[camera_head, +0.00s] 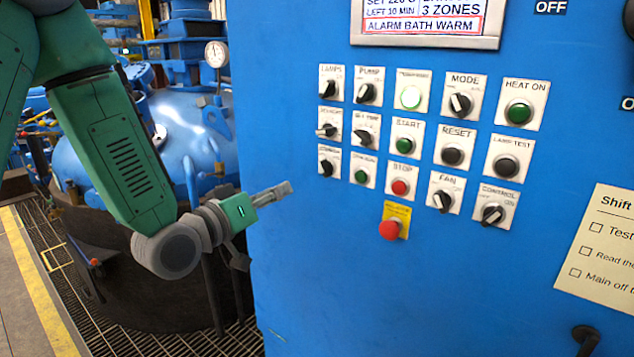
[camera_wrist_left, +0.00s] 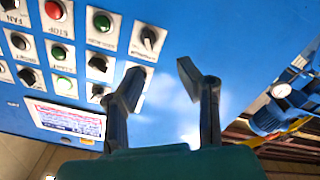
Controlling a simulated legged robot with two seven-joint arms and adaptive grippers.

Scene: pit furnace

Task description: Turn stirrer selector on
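A small black selector knob (camera_head: 326,168) sits on a white plate at the left end of the third row of the blue panel; its label is too small to read surely, but it looks like the stirrer selector. The same knob shows near the top in the left wrist view (camera_wrist_left: 149,40), where the panel appears upside down. My left gripper (camera_head: 287,188) is left of and a little below this knob, apart from it. In the left wrist view its two fingers (camera_wrist_left: 160,75) are spread with nothing between them. My right gripper is not in view.
A green button (camera_head: 361,176) is right of the knob, and a red stop button (camera_head: 400,187) lies beyond it. A red emergency button (camera_head: 390,229) on a yellow plate is lower. More selectors are above. The blue panel (camera_head: 330,290) is bare below; a blue vessel (camera_head: 185,130) stands left.

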